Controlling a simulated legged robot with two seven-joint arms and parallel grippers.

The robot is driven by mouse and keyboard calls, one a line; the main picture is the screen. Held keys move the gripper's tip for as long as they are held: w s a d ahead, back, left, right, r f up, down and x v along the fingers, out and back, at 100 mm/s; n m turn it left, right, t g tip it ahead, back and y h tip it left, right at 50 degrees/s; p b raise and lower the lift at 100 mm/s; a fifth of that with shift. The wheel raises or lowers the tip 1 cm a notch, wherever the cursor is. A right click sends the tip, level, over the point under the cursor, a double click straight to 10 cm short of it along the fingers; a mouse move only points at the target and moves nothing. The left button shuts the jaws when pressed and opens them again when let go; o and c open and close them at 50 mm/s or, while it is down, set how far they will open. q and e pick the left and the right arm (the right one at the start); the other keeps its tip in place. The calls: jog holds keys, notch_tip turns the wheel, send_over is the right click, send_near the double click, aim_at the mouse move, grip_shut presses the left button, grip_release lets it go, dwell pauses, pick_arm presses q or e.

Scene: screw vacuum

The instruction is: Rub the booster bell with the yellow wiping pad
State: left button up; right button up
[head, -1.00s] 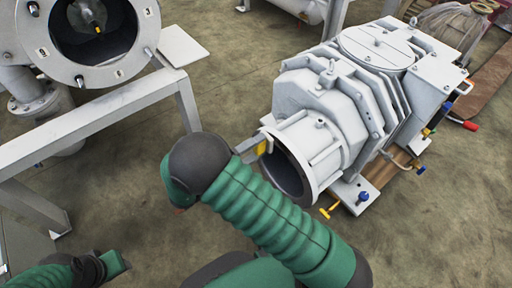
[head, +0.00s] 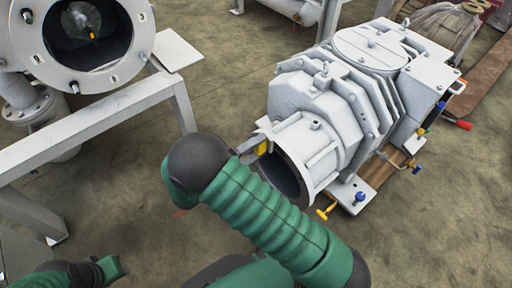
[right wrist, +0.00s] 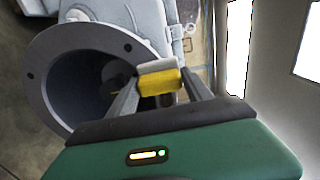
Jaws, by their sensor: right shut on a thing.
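The booster bell (head: 318,155) is the white, wide-mouthed flanged end of the large white machine, its dark opening facing my right arm. It also shows in the right wrist view as a grey flanged ring (right wrist: 122,47) around a dark hollow. The yellow wiping pad (head: 262,148), with a pale grey back, is between the fingers of my right gripper (right wrist: 157,88), which is shut on it. The pad (right wrist: 160,82) is at the bell's rim; whether it touches is unclear. My left gripper (head: 112,267) is low at the left, away from the bell, its jaws unclear.
The white machine body (head: 345,90) sits on wooden boards, with yellow and blue handles beside it. A white frame (head: 85,130) carries a large round open flange (head: 100,75) at the left. Bare floor lies between the frame and the machine.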

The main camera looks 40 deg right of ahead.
jog(key=shift+s+p, duration=1.7)
jog(key=shift+s, duration=2.75)
jog(key=shift+w+d, duration=0.1)
jog(key=shift+w, duration=4.45)
jog(key=a, duration=0.6)
jog(key=shift+s, duration=0.25)
